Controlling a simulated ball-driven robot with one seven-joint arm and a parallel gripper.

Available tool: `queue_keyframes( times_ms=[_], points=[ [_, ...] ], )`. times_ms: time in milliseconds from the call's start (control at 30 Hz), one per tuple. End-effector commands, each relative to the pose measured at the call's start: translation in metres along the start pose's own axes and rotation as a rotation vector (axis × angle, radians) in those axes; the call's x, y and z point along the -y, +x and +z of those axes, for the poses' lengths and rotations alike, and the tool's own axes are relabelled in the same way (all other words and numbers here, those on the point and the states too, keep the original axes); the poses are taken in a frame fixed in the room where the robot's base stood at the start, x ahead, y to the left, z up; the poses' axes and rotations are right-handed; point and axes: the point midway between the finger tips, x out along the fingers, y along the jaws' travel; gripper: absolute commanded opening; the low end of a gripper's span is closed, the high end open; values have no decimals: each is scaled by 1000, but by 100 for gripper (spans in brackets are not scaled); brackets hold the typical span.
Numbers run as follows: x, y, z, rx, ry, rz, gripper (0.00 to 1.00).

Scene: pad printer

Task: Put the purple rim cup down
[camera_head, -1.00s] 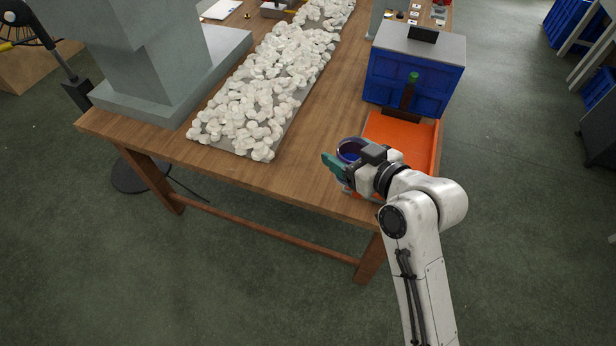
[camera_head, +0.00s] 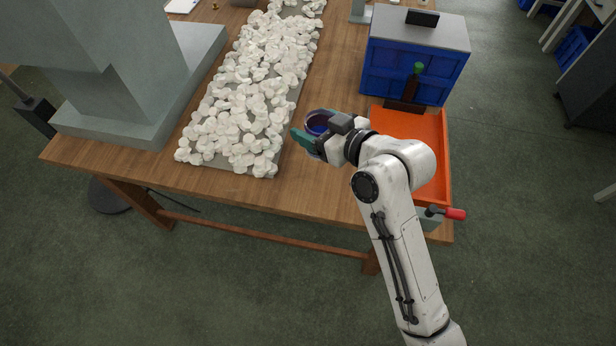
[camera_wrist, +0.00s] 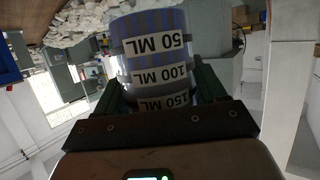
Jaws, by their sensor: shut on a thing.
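My gripper (camera_head: 312,132) is shut on the purple rim cup (camera_head: 318,123), with its teal fingers on either side of the cup. In the head view the cup's dark blue-purple inside and rim face up. In the wrist view the cup (camera_wrist: 150,62) fills the space between the fingers and shows bluish walls with labels "50 ML", "100 ML" and "150 ML". The cup is over the wooden table (camera_head: 300,185), between the white pieces and the orange tray. The gripper hides its underside, so I cannot tell whether it touches the table.
A heap of white pieces (camera_head: 235,120) lies on a grey strip to the left. The orange tray (camera_head: 443,160) is to the right, with a green-topped bottle (camera_head: 413,82) at its back and a blue cabinet (camera_head: 385,65) behind. Bare wood lies around the cup.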

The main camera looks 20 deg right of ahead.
Motion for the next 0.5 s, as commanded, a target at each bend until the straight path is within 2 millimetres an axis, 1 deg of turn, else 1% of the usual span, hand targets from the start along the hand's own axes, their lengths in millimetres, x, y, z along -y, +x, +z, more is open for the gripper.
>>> queue_keyframes(
  times_ms=[67,167,500],
  points=[
    [0,2,7,3,2,-1,30],
    [0,8,25,6,3,-1,30],
    [0,36,102,5,3,0,30]
  ],
)
